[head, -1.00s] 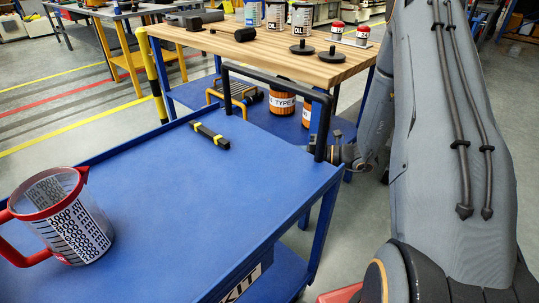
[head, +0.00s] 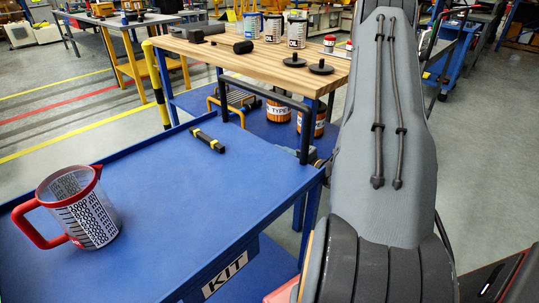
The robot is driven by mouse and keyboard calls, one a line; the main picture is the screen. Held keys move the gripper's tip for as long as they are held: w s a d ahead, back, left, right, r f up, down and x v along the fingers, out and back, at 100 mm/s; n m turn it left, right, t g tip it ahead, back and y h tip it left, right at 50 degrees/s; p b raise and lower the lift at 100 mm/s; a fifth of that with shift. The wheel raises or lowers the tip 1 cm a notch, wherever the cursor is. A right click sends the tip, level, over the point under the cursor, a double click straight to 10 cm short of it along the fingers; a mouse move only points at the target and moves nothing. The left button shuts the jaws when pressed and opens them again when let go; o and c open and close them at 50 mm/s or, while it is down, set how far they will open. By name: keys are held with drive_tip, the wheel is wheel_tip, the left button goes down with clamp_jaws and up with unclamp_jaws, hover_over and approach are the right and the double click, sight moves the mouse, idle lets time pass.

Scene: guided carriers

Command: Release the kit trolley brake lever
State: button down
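The kit trolley (head: 165,185) is blue and fills the left and lower middle of the head view. A KIT label (head: 225,275) is on its near side, and a black push handle (head: 262,92) stands at its far right end. I cannot make out its brake lever. My arm (head: 380,150) rises close on the right of the trolley and covers what is behind it. My gripper is not visible, so I cannot see what it is near or whether it holds anything.
A red-rimmed measuring jug (head: 85,215) and a black-and-yellow tool (head: 207,139) sit on the trolley top. A wooden-topped workbench (head: 210,52) with cans stands just beyond the handle. Grey floor (head: 478,150) is open to the right.

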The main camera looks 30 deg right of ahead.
drive_tip(key=shift+d, duration=0.1)
drive_tip(key=c, duration=1.7)
unclamp_jaws()
